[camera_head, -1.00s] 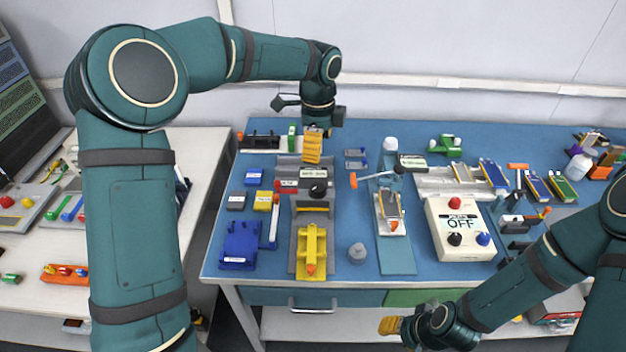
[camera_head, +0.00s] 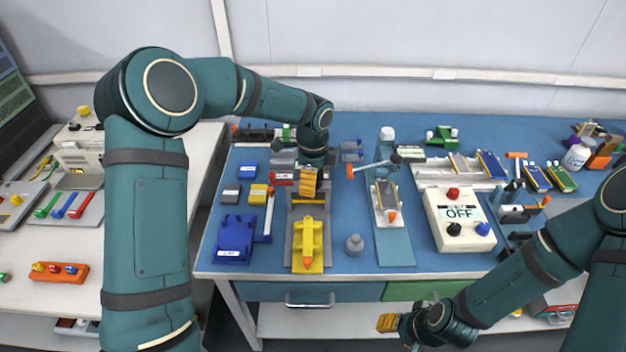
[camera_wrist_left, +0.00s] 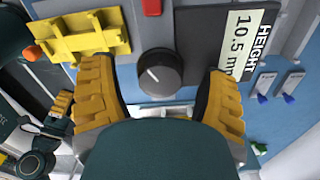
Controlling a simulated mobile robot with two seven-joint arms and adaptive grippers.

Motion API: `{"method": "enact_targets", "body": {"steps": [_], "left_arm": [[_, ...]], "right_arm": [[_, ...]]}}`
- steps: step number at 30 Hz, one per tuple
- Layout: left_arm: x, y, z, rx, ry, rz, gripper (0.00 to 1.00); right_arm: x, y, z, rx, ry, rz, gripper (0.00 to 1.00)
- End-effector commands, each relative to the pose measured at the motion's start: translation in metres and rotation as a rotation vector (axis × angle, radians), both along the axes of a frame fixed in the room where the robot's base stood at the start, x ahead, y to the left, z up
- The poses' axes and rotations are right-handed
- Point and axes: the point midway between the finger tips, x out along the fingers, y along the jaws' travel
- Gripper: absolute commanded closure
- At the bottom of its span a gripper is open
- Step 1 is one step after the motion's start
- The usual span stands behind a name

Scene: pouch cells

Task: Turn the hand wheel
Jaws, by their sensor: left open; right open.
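The hand wheel (camera_wrist_left: 160,73) is a dark round knob with a white pointer line, in the left wrist view. A dark plate with a label reading "HEIGHT 10.5 mm" (camera_wrist_left: 238,52) lies beside it. My left gripper (camera_wrist_left: 158,88) is open, one yellow finger on each side of the wheel, with gaps visible between fingers and wheel. In the head view my left gripper (camera_head: 309,183) is over the grey fixture and hides the wheel. My right gripper (camera_head: 388,323) is low, in front of the table's front edge; it is open, and its fingertips are small in view.
A yellow holder (camera_head: 308,243) with an orange tip stands on the fixture in front of my left gripper. A blue block (camera_head: 235,238) is to its left, a grey weight-like piece (camera_head: 354,245) to its right. A white box reading OFF (camera_head: 459,221) stands further right.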

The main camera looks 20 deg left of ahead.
Motion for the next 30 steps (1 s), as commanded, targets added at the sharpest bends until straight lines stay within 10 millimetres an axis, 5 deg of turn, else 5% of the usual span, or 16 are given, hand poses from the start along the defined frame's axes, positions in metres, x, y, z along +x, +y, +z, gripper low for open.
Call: {"method": "enact_targets", "body": {"steps": [7, 13, 14, 30], "left_arm": [[0.0000, 0.0002, -0.0005, 0.000, 0.000, 0.000, 0.25], [-0.0001, 0.0001, -0.0004, 0.000, 0.000, 0.000, 0.91], [-0.0001, 0.0001, -0.0004, 0.000, 0.000, 0.000, 0.95], [0.0001, -0.0001, -0.0001, 0.001, 0.001, 0.138, 0.95]], "right_arm": [[0.0002, 0.0000, 0.0001, 0.000, -0.001, 0.000, 0.53], [0.0002, -0.0001, 0.0001, 0.000, -0.001, 0.000, 0.53], [0.0002, -0.0001, 0.0001, 0.000, -0.001, 0.000, 0.53], [-0.0004, 0.0001, 0.0031, 0.000, 0.001, 0.000, 0.53]]}}
